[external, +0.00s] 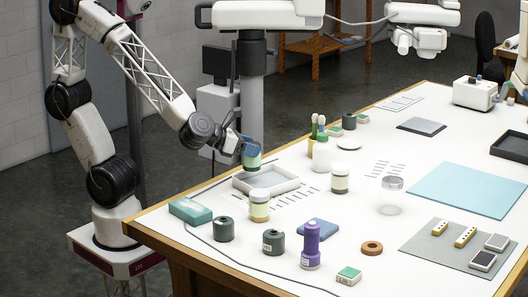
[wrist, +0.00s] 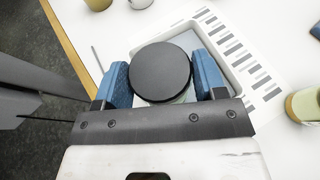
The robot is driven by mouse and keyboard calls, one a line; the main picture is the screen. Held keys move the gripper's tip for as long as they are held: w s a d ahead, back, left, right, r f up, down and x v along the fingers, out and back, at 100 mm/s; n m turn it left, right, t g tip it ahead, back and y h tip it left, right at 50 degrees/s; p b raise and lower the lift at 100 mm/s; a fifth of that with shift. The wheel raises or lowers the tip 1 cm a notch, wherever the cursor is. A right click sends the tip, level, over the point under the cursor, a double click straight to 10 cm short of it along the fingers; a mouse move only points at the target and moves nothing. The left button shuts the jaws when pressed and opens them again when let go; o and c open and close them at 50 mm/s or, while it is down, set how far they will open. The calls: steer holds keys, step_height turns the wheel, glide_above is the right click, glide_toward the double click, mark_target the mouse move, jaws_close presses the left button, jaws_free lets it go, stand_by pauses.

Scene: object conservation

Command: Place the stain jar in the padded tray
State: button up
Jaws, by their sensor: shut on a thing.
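My gripper (external: 250,147) has blue fingers and is shut on a jar (wrist: 160,72) with a round dark lid. In the external view the jar's lower part (external: 252,163) shows green and pale below the fingers. It is upright or nearly so, at the back left of the white padded tray (external: 272,191). The jar appears raised above the table. The tray has a grey inside and looks empty. In the wrist view the tray lies beyond the jar, partly hidden by it and the fingers. I cannot read the jar's label.

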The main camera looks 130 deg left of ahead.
mark_target(260, 158)
steer(key=shift+w+a+f, duration=0.1)
steer(key=shift+w+a, duration=0.35)
steer(key=shift+w, duration=0.4)
steer(key=shift+w+a+f, duration=0.1)
steer(key=shift+w+a, duration=0.3)
steer(key=shift+w, duration=0.4)
steer(key=shift+w, duration=0.1)
steer(key=shift+w+a+f, duration=0.1)
steer(key=shift+w+f, duration=0.05)
steer(key=shift+f, duration=0.75)
steer(key=shift+w+a+f, duration=0.1)
steer(key=shift+w+f, duration=0.05)
steer(key=shift+f, duration=0.75)
steer(key=shift+f, duration=0.15)
steer(key=o, duration=1.1)
steer(key=shift+c, duration=0.2)
